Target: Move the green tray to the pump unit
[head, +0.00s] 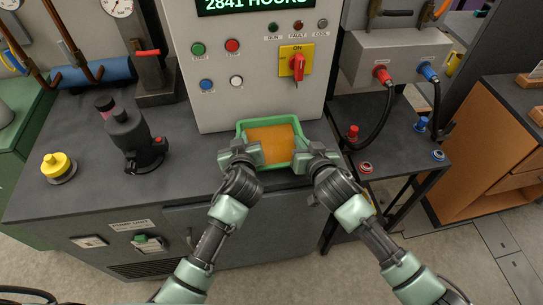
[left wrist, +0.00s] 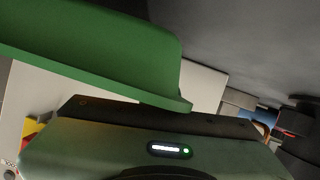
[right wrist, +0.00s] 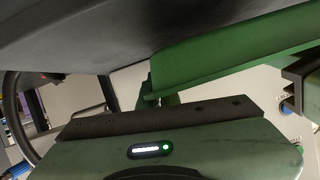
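The green tray (head: 240,127) is on the grey top of the pump unit (head: 85,205), close to the white control panel. The tray's green wall is close up in the left wrist view (left wrist: 90,50) and in the right wrist view (right wrist: 220,55). The fingertips are hidden at the tray's ends, so I cannot tell whether they are closed on it.
The control panel (head: 255,85) stands right behind the tray. A dark pump (head: 133,140) and a yellow knob (head: 57,167) are left on the top. A side stand with red and blue plugs (head: 381,72) and a black hose is right. The top in front of the pump is clear.

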